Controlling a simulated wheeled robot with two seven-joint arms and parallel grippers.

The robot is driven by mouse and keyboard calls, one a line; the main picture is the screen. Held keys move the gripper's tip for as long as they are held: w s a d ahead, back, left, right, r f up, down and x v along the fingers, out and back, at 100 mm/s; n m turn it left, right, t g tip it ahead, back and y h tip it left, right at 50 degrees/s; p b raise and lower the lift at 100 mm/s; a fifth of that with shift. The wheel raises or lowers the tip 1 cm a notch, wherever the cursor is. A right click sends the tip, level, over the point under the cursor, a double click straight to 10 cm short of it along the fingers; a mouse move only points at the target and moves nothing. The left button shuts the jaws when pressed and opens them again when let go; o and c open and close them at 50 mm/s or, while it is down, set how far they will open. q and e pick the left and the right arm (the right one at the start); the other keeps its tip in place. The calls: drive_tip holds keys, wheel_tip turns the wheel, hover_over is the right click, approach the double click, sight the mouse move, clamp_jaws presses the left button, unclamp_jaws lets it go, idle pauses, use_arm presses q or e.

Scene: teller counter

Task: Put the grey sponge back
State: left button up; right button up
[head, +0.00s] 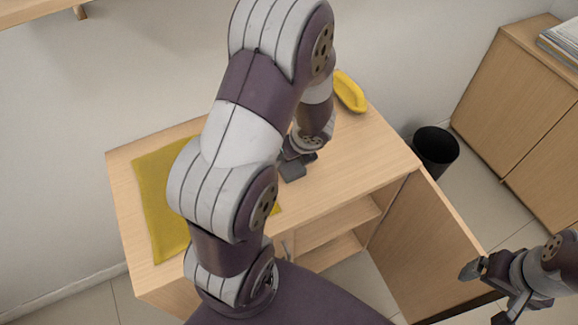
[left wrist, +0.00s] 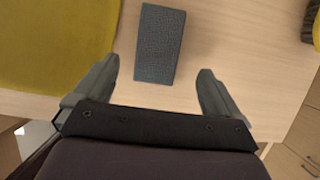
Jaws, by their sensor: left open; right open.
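The grey sponge (left wrist: 160,43) is a dark grey textured block lying on the wooden counter top in the left wrist view. My left gripper (left wrist: 158,72) is open there, its two fingers spread to either side below the sponge, with nothing between the tips. In the head view my left gripper (head: 298,164) hangs low over the middle of the counter, partly behind my arm. I cannot clearly make out the sponge there. My right gripper (head: 487,292) is open and empty at the lower right, beside the open cabinet door.
A yellow cloth (head: 160,200) covers the counter's left part. A yellow curved object (head: 349,92) lies at the back right corner. The counter's door (head: 415,250) stands open beside shelves (head: 335,222). A black bin (head: 436,150) and another cabinet (head: 520,100) stand to the right.

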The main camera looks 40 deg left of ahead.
sight(290, 172)
use_arm(q)
drive_tip(key=b+x, duration=0.2)
drive_tip(key=x, duration=0.3)
drive_tip(key=shift+a+f, duration=0.25)
drive_tip(key=shift+a, duration=0.05)
drive_tip(key=shift+w+a+f, duration=0.15)
drive_tip(key=shift+a+f, duration=0.1)
drive_tip(key=shift+f, duration=0.15)
drive_tip(key=c, duration=1.1)
